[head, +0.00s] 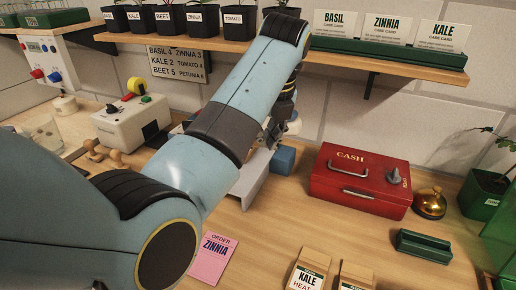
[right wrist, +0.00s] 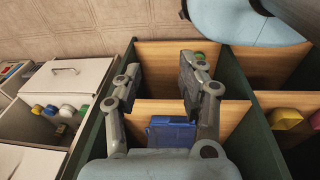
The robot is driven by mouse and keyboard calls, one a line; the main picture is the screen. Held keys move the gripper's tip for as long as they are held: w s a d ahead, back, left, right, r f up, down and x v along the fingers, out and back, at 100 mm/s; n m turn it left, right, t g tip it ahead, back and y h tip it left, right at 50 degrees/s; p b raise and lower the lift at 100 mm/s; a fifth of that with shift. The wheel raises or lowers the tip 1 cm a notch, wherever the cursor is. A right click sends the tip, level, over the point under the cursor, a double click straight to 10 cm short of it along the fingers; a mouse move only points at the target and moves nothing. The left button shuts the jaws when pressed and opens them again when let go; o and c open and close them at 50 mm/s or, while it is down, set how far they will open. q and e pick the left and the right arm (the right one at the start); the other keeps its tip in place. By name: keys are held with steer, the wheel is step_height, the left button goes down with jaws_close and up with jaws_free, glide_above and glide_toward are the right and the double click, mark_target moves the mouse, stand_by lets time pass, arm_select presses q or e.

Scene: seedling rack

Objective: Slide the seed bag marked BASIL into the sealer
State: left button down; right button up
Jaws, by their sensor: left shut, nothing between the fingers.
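No seed bag marked BASIL shows in either view. Two brown seed bags stand at the bottom edge of the head view: one marked KALE (head: 307,277), and another (head: 355,279) whose marking is cut off. My left gripper (head: 273,132) is shut and empty above the table, left of the red cash box, partly hidden by my arm. A pale grey sloped device (head: 255,184) lies below it, mostly covered by my arm; I cannot tell whether it is the sealer. My right gripper (right wrist: 160,78) is open over a divided green bin (right wrist: 87,142), with a blue item (right wrist: 172,131) below its fingers.
A red cash box (head: 360,180), brass bell (head: 429,203) and green tray (head: 423,246) stand at right. A white machine (head: 130,125) with coloured knobs stands at left. A pink ZINNIA order card (head: 212,261) lies in front. A shelf (head: 400,60) runs above, holding a BASIL card (head: 335,22).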

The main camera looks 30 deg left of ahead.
mark_target(252, 157)
arm_select(q)
steer(key=x, duration=0.8)
steer(key=shift+w+a+f, duration=0.1)
steer(key=shift+f, duration=0.25)
steer(key=shift+w+a+f+p, duration=0.1)
steer(key=shift+w+a+p, duration=0.2)
steer(key=shift+w+a, duration=1.05)
steer(key=shift+a, duration=0.2)
arm_select(e)
steer(key=shift+s+a+r, duration=0.2)
steer(key=shift+s+r, duration=0.05)
steer(key=shift+s, duration=0.25)
steer(key=shift+s, duration=0.2)
arm_select(q)
steer(key=shift+w+a, duration=0.45)
steer(key=shift+a, duration=0.05)
steer(key=shift+w+a, duration=0.15)
steer(key=shift+a, duration=0.05)
arm_select(e)
steer(key=shift+d+r, duration=0.1)
steer(key=shift+r, duration=0.15)
